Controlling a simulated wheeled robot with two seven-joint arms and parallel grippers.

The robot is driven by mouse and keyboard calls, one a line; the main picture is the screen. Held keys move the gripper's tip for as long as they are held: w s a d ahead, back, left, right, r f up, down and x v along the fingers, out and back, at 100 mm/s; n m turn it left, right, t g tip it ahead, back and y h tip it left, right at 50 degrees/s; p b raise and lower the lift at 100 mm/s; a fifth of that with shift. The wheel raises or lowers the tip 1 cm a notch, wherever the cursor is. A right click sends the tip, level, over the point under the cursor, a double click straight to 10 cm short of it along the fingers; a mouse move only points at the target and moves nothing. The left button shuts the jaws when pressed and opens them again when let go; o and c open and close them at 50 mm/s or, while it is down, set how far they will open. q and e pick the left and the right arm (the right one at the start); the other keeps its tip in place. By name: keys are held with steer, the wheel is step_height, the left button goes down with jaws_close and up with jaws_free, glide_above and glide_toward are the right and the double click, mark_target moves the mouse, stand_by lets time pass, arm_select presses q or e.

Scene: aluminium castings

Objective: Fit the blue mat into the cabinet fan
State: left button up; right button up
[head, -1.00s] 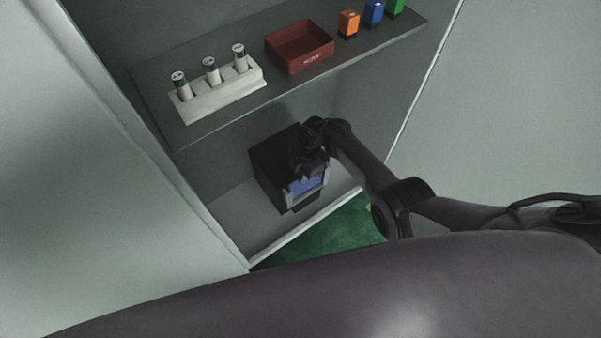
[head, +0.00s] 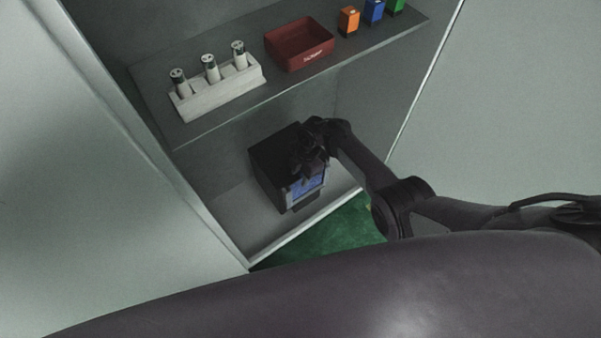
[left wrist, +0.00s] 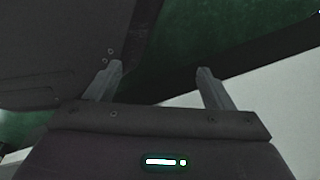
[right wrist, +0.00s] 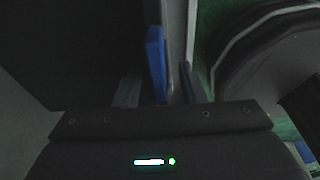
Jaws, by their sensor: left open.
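The cabinet fan (head: 272,165) is a dark box on the cabinet's lower floor, with a grey-framed front. The blue mat (head: 309,187) shows at that front, inside or against the frame; how deeply it sits I cannot tell. My right gripper (head: 307,177) is at the fan's front and hides part of the mat. In the right wrist view the mat is a narrow upright blue strip (right wrist: 156,62) between the two fingers (right wrist: 161,78); whether they grip it is unclear. My left gripper (left wrist: 158,70) is open and empty, seen only in its wrist view.
The shelf above holds a white rack (head: 218,94) with three cylinders, a red tray (head: 300,46), and orange (head: 348,22), blue (head: 373,12) and green (head: 395,5) blocks. Cabinet side walls stand close on both sides. The cabinet floor (head: 238,210) left of the fan is clear.

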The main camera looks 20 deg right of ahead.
steer(key=shift+r, duration=0.2)
steer(key=p+v, duration=0.3)
steer(key=v, duration=0.4)
steer(key=shift+d+r, duration=0.1)
steer(key=shift+r, duration=0.1)
arm_select(q)
steer(key=s+a, duration=0.1)
steer(key=s, duration=0.5)
steer(key=shift+s, duration=0.3)
steer(key=shift+a+r, duration=0.1)
